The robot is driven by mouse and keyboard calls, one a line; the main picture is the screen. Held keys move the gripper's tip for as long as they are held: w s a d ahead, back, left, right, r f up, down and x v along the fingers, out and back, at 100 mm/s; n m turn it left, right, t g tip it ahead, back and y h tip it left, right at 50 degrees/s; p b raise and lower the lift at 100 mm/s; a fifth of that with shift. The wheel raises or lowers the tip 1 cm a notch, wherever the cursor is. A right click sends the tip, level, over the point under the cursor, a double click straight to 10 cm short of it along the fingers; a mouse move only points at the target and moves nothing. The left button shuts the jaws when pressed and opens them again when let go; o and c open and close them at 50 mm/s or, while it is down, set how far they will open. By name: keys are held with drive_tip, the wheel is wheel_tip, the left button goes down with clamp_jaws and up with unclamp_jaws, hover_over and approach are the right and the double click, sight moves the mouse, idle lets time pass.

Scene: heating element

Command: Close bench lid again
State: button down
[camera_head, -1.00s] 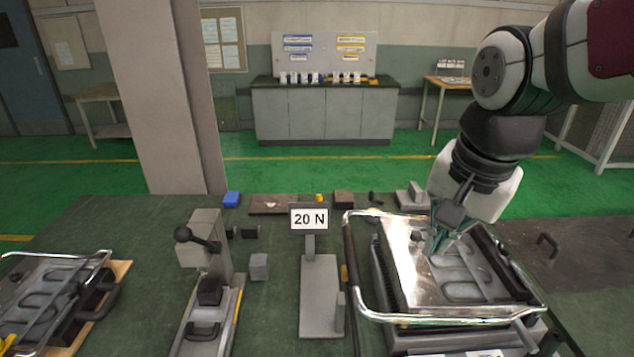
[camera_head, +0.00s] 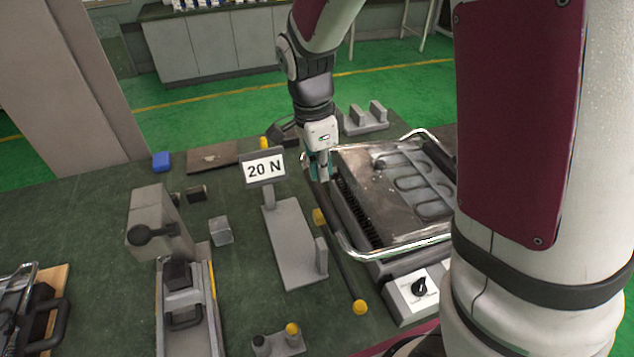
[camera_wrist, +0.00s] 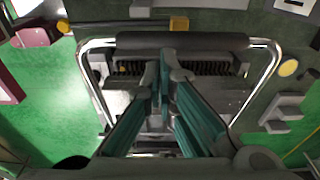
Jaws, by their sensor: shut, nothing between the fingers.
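The bench unit stands at the right of the bench, with a metal lid plate (camera_head: 385,185) on top marked with rounded outlines. A chrome rail (camera_head: 400,247) runs around it. The plate lies roughly flat, and dark ribs (camera_head: 357,215) show along its left side; I cannot tell whether it is fully down. My gripper (camera_head: 320,176) points down at the unit's far left corner, beside the rail. Its teal fingers are shut and empty. In the wrist view the gripper (camera_wrist: 163,65) is over the unit, with the ribs (camera_wrist: 205,68) and chrome rail (camera_wrist: 268,72) around it. Contact is unclear.
A "20 N" sign stand (camera_head: 263,170) stands just left of the unit. A dark bar with yellow ends (camera_head: 345,275) lies between them. A lever fixture (camera_head: 160,235) is farther left. A knob box (camera_head: 418,291) sits in front. My arm hides the unit's right side.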

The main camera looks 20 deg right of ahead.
sight(327, 206)
drive_tip(key=f, duration=0.5)
drive_tip(key=d+f+p, duration=0.1)
drive_tip(key=f, duration=0.2)
drive_tip(key=shift+f, duration=0.3)
drive_tip(key=shift+f, duration=0.1)
